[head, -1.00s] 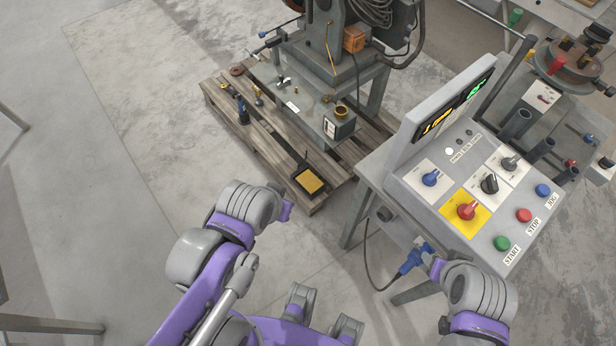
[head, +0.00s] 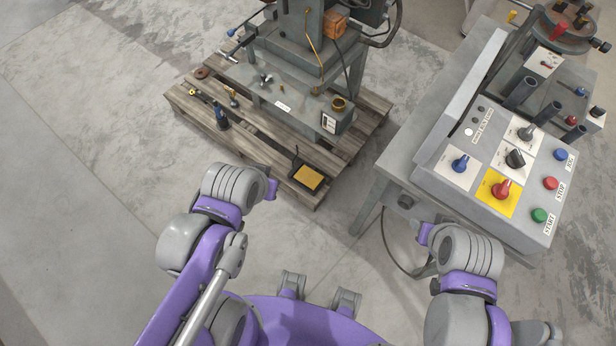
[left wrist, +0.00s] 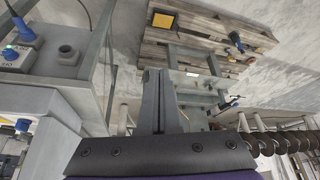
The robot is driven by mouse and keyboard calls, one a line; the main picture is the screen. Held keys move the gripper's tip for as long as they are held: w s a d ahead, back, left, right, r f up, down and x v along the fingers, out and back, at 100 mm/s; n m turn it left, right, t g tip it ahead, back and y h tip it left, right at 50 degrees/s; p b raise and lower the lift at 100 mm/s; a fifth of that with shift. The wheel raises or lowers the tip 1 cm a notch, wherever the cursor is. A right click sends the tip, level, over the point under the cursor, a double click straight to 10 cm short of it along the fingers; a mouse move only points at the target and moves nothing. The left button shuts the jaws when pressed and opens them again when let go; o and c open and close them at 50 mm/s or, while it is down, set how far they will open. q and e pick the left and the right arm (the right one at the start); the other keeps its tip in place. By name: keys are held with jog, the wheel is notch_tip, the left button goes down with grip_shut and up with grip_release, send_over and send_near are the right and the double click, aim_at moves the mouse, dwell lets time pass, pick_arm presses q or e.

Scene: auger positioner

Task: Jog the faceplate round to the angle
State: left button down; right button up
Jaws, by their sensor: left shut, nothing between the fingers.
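The control console (head: 440,172) stands at the right in the head view. Its sloping panel has a blue JOG button (head: 560,154), a red STOP button (head: 550,183), a green START button (head: 539,215) and several selector knobs, one red on a yellow plate (head: 501,189). The display face is turned out of sight. A round plate, perhaps the faceplate (head: 568,38), is partly cut off at the top right. My left gripper (left wrist: 160,73) is shut and empty in the left wrist view, away from the buttons. My right arm stands before the console; its gripper is not visible.
A wooden pallet (head: 350,150) carries a grey machine (head: 285,65), small tools and a yellow pad (head: 308,177). A cable hangs beside the console. A spiral auger (left wrist: 280,143) shows in the left wrist view. The floor at left is clear.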

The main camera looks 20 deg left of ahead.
pick_arm(q)
jog(key=shift+d, duration=0.1)
pick_arm(e)
jog(key=shift+d, duration=0.1)
pick_arm(q)
jog(key=w+f+m+t+h+b, duration=0.1)
jog(key=w+f+m+h+b, duration=0.1)
jog(key=w+f+b, duration=1.5)
jog(key=w+a+f+b, duration=0.1)
jog(key=w+f+b, duration=0.1)
jog(key=f, duration=1.2)
jog(key=w+a+f+m+t+h+b, duration=0.1)
jog(key=w+f, duration=0.4)
jog(key=f, duration=0.8)
jog(key=w+a+f+h+b, duration=0.1)
jog(key=w+f+b, duration=0.1)
jog(key=f, duration=1.2)
jog(key=shift+w+a+f+m+t+b, duration=0.2)
jog(key=shift+w+f+m+t+b, duration=0.15)
jog(key=shift+w, duration=0.5)
pick_arm(e)
notch_tip(320, 180, down, 26)
jog(key=s+g, duration=0.1)
